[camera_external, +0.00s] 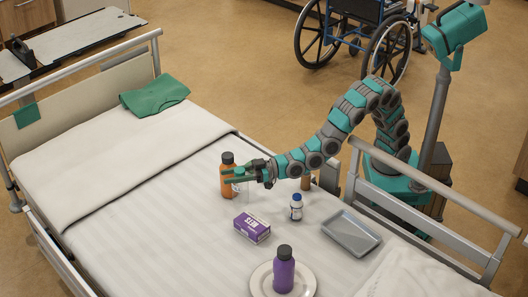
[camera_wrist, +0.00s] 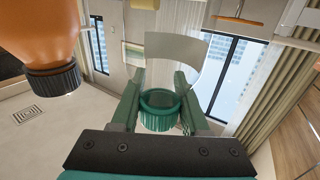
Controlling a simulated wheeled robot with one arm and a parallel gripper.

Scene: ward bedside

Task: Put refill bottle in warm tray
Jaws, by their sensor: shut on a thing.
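My gripper (camera_external: 238,175) is at the middle of the bed, its green fingers shut on a clear bottle (camera_external: 243,187) with a green cap. In the wrist view the clear bottle (camera_wrist: 174,75) shows between the fingers, with its green ribbed cap (camera_wrist: 160,110) nearest the camera. I cannot tell whether it touches the bed. No label names the refill bottle. An orange bottle (camera_external: 227,183) with a black cap stands just left of the held bottle and looms large in the wrist view (camera_wrist: 40,35). A grey rectangular tray (camera_external: 348,233), the only tray on the bed, looks empty.
Between gripper and tray stand a small white bottle (camera_external: 296,208) with a blue cap and a brown item (camera_external: 307,183) partly behind my arm. A purple box (camera_external: 252,227) lies nearer the front. A purple bottle (camera_external: 284,270) stands on a plate (camera_external: 258,287). A bed rail (camera_external: 420,205) runs behind the tray.

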